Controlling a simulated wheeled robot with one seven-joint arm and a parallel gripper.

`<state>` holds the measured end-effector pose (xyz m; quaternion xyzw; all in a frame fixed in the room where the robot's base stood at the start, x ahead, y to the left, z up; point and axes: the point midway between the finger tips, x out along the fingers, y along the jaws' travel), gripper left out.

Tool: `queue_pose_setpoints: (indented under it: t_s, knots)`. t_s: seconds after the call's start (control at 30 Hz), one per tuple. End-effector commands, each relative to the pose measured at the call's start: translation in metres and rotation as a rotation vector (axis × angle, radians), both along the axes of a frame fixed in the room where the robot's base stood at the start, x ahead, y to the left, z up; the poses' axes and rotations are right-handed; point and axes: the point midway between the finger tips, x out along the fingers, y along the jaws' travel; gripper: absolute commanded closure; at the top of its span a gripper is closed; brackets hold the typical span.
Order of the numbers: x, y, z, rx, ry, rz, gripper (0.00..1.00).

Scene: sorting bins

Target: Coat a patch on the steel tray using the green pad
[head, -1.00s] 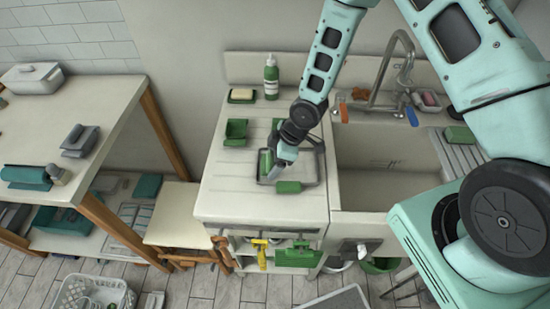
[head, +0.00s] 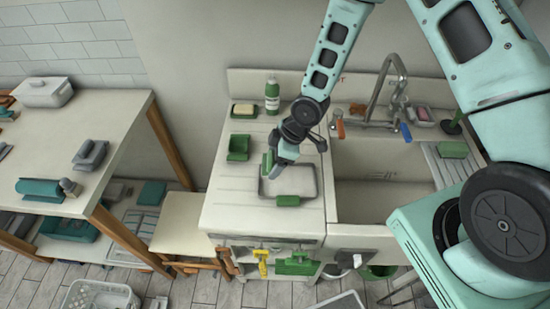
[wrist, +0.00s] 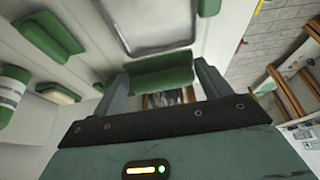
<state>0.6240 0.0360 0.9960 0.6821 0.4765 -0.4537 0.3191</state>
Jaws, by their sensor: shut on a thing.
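The steel tray (head: 305,167) lies on the ribbed counter left of the sink, with a pale grey surface. In the wrist view the tray (wrist: 155,45) is at the top. My gripper (head: 272,160) is above the tray's back left part. It is shut on a green pad (head: 267,165), which shows between the two fingers in the wrist view (wrist: 158,76). I cannot tell whether the pad touches the tray. A second green block (head: 288,200) is at the tray's front edge. No coating can be made out on the tray.
A green holder (head: 239,147), a soap dish (head: 244,110) and a green-labelled bottle (head: 272,97) stand behind and left of the tray. The sink (head: 380,195) is to the right. Cloths and brushes hang (head: 297,264) below the counter front.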

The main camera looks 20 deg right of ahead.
Motion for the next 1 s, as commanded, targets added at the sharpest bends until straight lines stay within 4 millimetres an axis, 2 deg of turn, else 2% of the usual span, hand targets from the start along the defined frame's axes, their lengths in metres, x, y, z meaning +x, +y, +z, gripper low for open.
queue_pose_setpoints:
  t_s: [0.5, 0.8, 1.0]
  knots:
    - [0.0, -0.001, 0.0, 0.0, -0.001, -0.001, 0.42]
    - [-0.016, -0.045, 0.002, 0.001, 0.0, -0.003, 0.42]
    - [-0.018, -0.047, -0.006, 0.001, -0.001, 0.0, 0.42]
